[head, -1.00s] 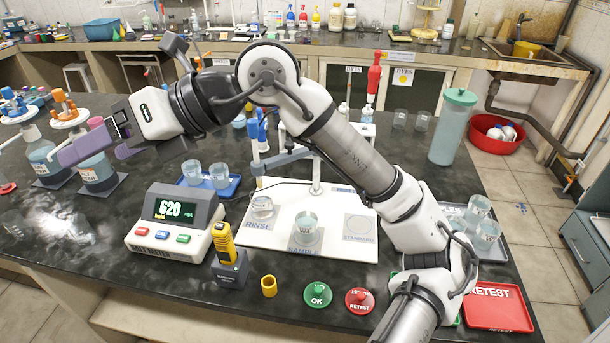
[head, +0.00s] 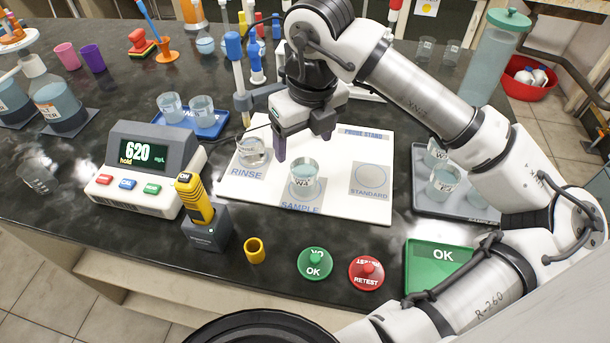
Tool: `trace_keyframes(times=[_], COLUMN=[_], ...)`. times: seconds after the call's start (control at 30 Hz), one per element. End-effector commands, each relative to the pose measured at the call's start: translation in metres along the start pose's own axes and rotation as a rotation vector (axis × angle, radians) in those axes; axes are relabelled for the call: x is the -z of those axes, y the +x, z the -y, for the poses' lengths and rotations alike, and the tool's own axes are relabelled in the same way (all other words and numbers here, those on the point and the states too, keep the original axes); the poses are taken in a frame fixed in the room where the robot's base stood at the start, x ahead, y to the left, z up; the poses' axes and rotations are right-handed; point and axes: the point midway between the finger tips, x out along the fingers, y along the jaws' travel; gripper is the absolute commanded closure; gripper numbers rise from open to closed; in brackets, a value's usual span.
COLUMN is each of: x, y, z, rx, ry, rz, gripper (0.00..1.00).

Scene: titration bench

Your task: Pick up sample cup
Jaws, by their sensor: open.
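The sample cup (head: 304,180) is a clear beaker of pale liquid, upright on the SAMPLE spot of the white mat (head: 345,205). My gripper (head: 304,148) points down, just behind and above this cup. Its two dark purple fingers are spread apart, with nothing seen between them. The left finger comes down between the sample cup and a similar beaker (head: 251,153) on the RINSE spot. I cannot tell whether the fingers touch either cup.
The STANDARD spot (head: 370,178) is empty. A meter reading 620 (head: 145,170) and a yellow probe in a holder (head: 197,205) stand left. A grey tray (head: 425,200) with several beakers is at right. Green and red knobbed discs (head: 315,263) (head: 366,272) lie in front.

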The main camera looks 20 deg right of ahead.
Motion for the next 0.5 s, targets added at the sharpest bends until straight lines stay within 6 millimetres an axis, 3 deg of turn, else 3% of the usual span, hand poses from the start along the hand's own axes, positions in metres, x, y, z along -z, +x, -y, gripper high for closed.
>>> trace_keyframes(times=[0.2,0.5], x=[0.0,0.005], y=[0.032,0.055], z=[-0.001,0.001], rx=[-0.003,-0.006], ry=[0.0,0.001], rz=[0.0,0.001], gripper=[0.25,0.25])
